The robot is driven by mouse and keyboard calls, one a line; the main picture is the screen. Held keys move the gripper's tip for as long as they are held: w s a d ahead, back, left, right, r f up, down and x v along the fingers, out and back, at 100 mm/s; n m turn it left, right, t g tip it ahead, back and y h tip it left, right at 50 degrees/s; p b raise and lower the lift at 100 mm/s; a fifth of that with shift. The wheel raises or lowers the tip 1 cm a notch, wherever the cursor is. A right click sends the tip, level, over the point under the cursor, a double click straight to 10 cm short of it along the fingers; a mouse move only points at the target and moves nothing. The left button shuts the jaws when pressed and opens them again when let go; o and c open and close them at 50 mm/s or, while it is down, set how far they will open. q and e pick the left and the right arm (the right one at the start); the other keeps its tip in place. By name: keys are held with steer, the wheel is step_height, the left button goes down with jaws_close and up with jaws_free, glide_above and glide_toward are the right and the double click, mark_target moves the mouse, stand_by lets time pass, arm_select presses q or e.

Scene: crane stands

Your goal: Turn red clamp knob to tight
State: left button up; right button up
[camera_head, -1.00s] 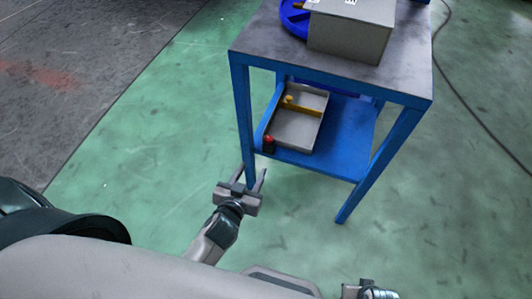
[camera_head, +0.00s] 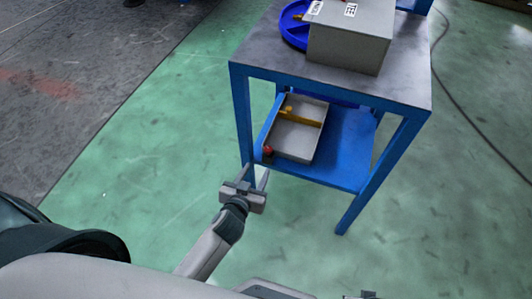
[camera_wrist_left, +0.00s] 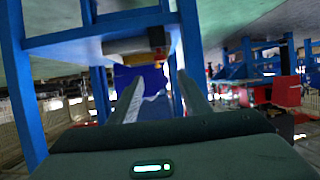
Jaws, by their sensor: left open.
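The red clamp knob (camera_head: 268,150) is a small red piece at the near left corner of a grey tray (camera_head: 293,142) on the lower shelf. My left gripper (camera_head: 254,176) is open and empty, in front of the shelf's near left corner, a little short of the knob. In the left wrist view its two fingers (camera_wrist_left: 158,95) stand apart with nothing between them. My right gripper (camera_head: 368,295) barely shows at the bottom edge, and its jaws cannot be made out.
The blue stand (camera_head: 240,110) has legs close to my left gripper. On its grey top (camera_head: 275,60) are a grey box (camera_head: 345,45) and a blue round tray (camera_head: 292,38). A yellow bar (camera_head: 300,117) crosses the shelf tray.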

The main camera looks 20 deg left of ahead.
mark_target(268, 149)
arm_select(q)
steer(key=b+x, duration=0.1)
steer(key=x, duration=1)
steer(key=shift+w+a+f, duration=0.1)
steer(key=shift+f, duration=0.05)
steer(key=shift+w+f, duration=0.2)
steer(key=shift+w, duration=0.3)
arm_select(e)
steer(key=shift+w+v, duration=0.15)
steer(key=shift+v, duration=0.65)
steer(key=shift+w+v, duration=0.15)
steer(key=shift+v, duration=0.65)
steer(key=shift+r, duration=0.1)
arm_select(q)
steer(key=c, duration=1)
